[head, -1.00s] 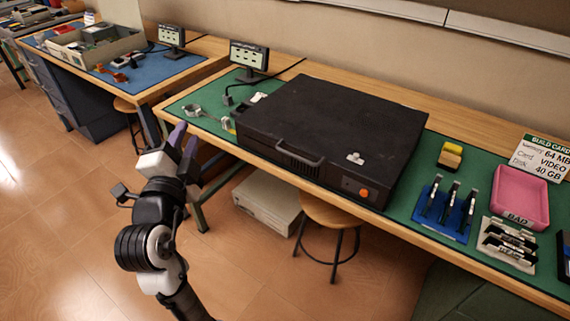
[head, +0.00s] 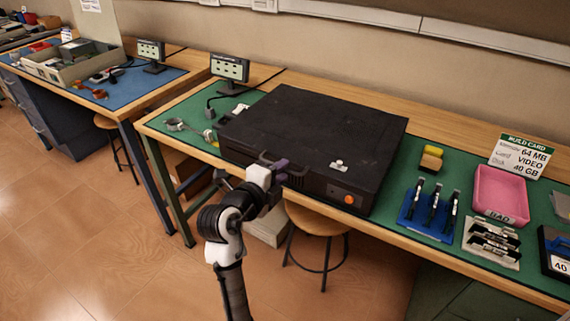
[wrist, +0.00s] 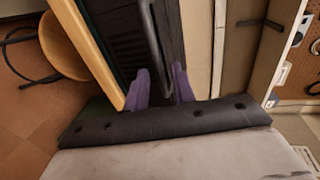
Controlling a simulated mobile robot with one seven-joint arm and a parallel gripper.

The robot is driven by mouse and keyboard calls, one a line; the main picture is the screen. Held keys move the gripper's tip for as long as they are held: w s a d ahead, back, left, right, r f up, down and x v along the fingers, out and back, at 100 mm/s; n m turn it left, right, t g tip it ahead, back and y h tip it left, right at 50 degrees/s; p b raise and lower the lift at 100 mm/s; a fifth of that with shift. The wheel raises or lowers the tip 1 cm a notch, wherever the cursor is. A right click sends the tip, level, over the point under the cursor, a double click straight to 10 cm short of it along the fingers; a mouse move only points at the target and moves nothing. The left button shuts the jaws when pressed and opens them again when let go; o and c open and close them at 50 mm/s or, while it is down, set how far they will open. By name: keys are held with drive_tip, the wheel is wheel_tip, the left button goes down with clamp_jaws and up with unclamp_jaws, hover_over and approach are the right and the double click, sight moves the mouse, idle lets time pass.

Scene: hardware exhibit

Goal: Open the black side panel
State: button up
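The black case (head: 312,135) lies flat on the green mat, with its broad black panel (head: 320,120) facing up and closed. A handle (head: 265,156) sticks out from its front face, partly hidden behind my gripper (head: 279,172). In the wrist view the handle bar (wrist: 150,35) runs down toward the gap between my purple fingertips (wrist: 160,85). The fingers are apart, so my gripper is open. It is right at the handle, but I cannot tell whether it touches it. An orange button (head: 349,199) is on the right of the front face.
A pink tray (head: 500,196), a blue card holder (head: 428,212) and a yellow block (head: 432,158) stand right of the case. A small monitor (head: 229,68) and a cable connector (head: 175,124) are to its left. A stool (head: 313,222) stands below the bench's front edge.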

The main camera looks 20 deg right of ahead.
drive_tip(key=shift+x, duration=1.4)
drive_tip(key=shift+c, duration=0.5)
clamp_jaws()
